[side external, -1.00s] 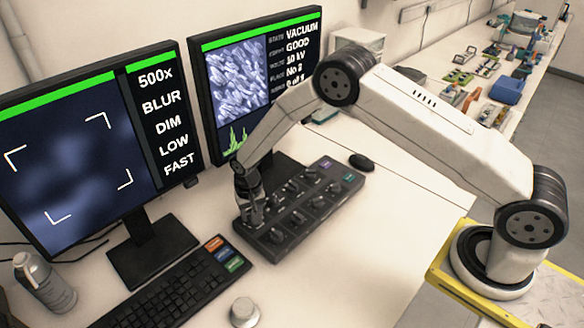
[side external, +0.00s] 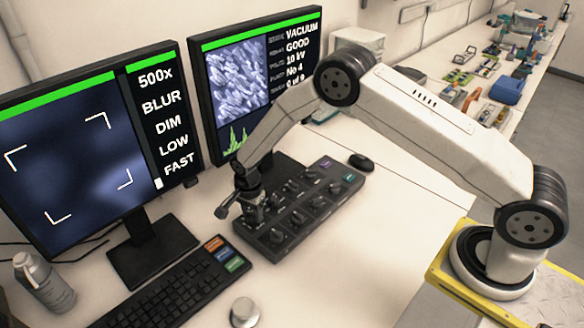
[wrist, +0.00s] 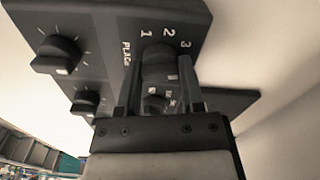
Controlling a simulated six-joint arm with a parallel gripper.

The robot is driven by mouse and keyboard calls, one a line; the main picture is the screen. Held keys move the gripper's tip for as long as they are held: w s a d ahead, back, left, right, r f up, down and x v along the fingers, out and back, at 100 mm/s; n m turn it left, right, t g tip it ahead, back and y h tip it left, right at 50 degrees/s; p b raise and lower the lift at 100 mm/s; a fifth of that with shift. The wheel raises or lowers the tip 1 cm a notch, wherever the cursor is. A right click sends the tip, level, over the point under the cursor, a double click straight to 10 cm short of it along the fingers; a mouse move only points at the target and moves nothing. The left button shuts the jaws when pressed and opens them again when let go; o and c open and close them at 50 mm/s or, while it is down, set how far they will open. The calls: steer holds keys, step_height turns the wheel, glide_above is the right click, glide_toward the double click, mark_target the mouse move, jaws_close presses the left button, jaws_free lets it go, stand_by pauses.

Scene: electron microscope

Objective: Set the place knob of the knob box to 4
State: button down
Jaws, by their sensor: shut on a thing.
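The dark knob box (side external: 322,218) lies on the white desk in front of the right monitor, with rows of black knobs. PLACE and the numbers 1, 2 and 3 show around this knob; a 4 and the knob's pointer are not clear. The right monitor (side external: 258,85) reads No 4 on its place line.
The left monitor (side external: 75,150) reads 500x, BLUR, DIM, LOW, FAST. A keyboard (side external: 165,290), a round grey knob (side external: 244,311) and a flask (side external: 44,283) are at the front. A mouse (side external: 361,162) lies behind the box. The desk right of the box is clear.

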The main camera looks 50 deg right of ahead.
mark_target(253, 213)
steer(key=shift+m, duration=1.3)
steer(key=shift+c, duration=1.1)
jaws_free()
steer(key=shift+r, duration=0.1)
steer(key=shift+r, duration=3.8)
steer(key=shift+r, duration=0.1)
